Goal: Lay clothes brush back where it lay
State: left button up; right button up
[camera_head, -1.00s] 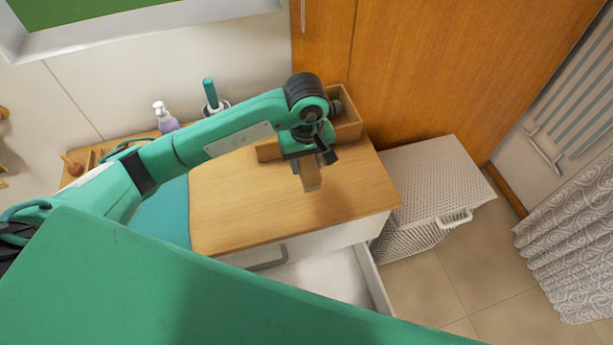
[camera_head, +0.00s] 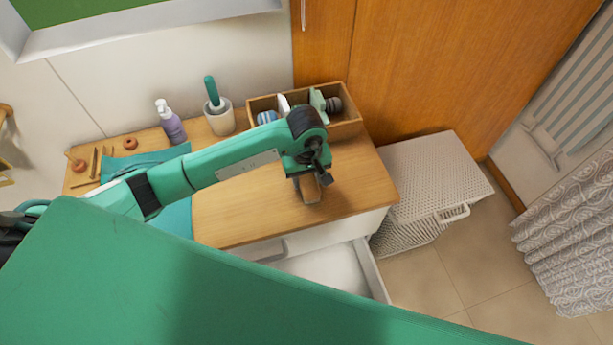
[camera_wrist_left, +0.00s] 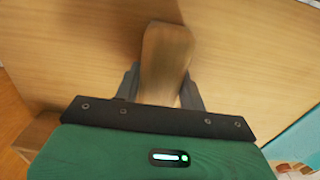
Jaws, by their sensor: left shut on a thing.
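The clothes brush (camera_head: 310,190), a wooden block-like piece, is held in my left gripper (camera_head: 306,178) over the right part of the wooden cart top (camera_head: 240,210). In the left wrist view the brush (camera_wrist_left: 166,55) points away from the gripper, with a dark finger on each side of it. A shadow lies on the wood near the brush. I cannot tell whether the brush touches the top. Its bristles are hidden. My right gripper is not in view.
A wooden box (camera_head: 348,130) with several items stands at the back right. A white holder (camera_head: 221,121) with a green-handled tool and a purple bottle (camera_head: 171,124) stand left of it. A teal cloth (camera_head: 178,213) lies left. A white drawer (camera_head: 335,272) is open below. A wicker hamper (camera_head: 435,175) stands right.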

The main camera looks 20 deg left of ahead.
aim_at(307, 176)
pick_arm(q)
jog(key=o, duration=0.9)
jog(key=shift+r+p, duration=0.15)
jog(key=shift+p, duration=0.2)
jog(key=shift+w+r, duration=0.1)
jog(key=shift+r, duration=0.15)
notch_tip(307, 176, up, 10)
jog(key=b, duration=0.3)
jog(key=shift+b, duration=0.4)
jog(key=shift+r, duration=0.7)
